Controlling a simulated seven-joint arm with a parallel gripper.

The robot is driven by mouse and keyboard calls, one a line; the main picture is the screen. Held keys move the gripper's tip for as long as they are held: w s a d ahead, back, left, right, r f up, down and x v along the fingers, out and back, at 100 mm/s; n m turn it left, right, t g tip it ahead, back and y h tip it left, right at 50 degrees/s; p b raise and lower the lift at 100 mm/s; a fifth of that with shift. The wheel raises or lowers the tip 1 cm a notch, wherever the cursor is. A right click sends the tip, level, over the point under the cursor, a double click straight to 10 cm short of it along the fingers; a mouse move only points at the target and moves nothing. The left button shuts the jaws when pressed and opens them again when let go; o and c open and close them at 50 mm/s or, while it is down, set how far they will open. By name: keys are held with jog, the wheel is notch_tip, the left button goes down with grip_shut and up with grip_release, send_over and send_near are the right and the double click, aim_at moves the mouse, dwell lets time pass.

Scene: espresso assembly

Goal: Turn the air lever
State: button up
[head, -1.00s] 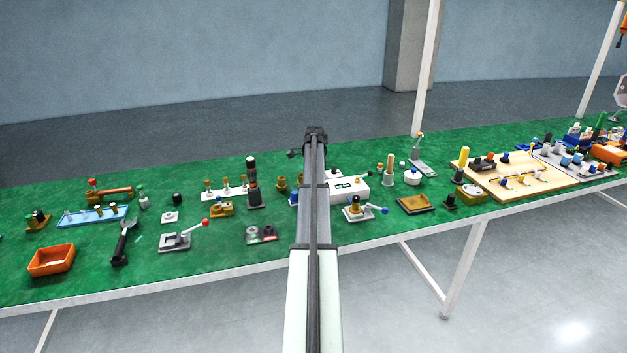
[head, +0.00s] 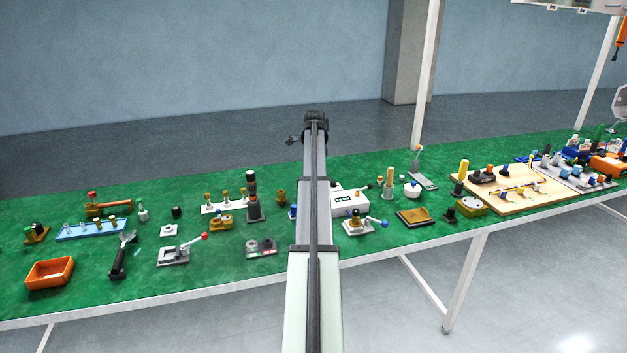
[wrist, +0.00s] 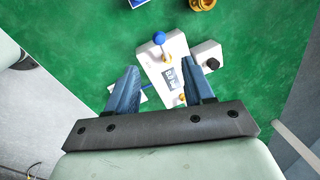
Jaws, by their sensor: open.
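A white unit with a small display (wrist: 170,78) shows between and beyond my fingers in the wrist view. A lever with a blue ball end (wrist: 159,38) stands out at its far end; I cannot tell for certain that it is the air lever. My gripper (wrist: 160,66) is open, with its two blue fingers apart and nothing seen held. The fingers point toward the unit; whether they touch it I cannot tell.
A dark-knobbed block (wrist: 206,54) sits right of the unit. A blue-handled lever fixture (head: 358,224) and a red-handled lever fixture (head: 176,254) stand on the green table (head: 110,292). An orange tray (head: 50,272) is at left; a wooden board (head: 515,188) is at right.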

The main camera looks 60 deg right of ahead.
jog(key=shift+s+a+r, duration=0.1)
jog(key=shift+a+r, duration=0.05)
jog(key=shift+r, duration=0.95)
